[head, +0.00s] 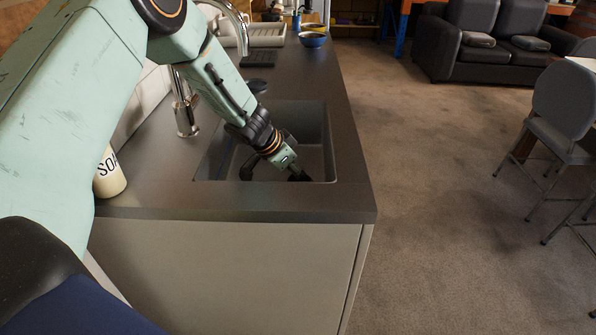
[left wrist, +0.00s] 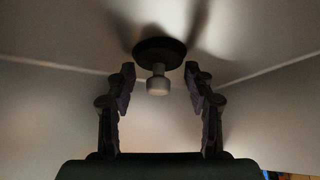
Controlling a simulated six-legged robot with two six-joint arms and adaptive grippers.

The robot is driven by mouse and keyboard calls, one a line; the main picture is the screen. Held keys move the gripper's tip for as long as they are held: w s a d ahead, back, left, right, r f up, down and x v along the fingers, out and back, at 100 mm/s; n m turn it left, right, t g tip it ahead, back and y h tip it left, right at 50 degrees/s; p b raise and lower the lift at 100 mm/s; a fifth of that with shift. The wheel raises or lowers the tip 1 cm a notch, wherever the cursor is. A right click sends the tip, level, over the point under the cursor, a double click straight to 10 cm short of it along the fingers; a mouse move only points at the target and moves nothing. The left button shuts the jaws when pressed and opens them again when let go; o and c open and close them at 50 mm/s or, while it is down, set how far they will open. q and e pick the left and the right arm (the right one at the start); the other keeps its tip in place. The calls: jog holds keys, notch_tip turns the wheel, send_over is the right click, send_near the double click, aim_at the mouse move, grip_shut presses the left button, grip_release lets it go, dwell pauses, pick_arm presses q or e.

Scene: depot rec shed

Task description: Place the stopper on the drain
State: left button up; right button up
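The sink (head: 315,120) is a dark rectangular basin in the counter. My left arm reaches down into it, and my left gripper (head: 273,172) is low inside, partly hidden by the front rim. In the left wrist view the gripper (left wrist: 160,71) is open, one finger on each side. Between and just beyond the fingertips is the stopper, a dark round disc (left wrist: 159,48) with a pale grey knob (left wrist: 158,84) pointing toward the camera. Neither finger visibly touches the knob. I cannot make out the drain separately; it may be behind the disc. My right gripper is not in view.
A chrome tap (head: 186,115) stands left of the basin. A white soap container (head: 109,176) is at the counter's left. A dark round item (head: 257,86) lies behind the sink. Floor right is open before chairs (head: 563,100).

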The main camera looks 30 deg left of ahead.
pick_arm(q)
jog(key=shift+o, duration=1.1)
jog(key=shift+s+a+r+p, duration=0.1)
jog(key=shift+s+r+p, duration=0.1)
jog(key=shift+r+p, duration=0.3)
jog(key=p+v, duration=0.8)
jog(key=v, duration=0.3)
jog(key=shift+r, duration=0.1)
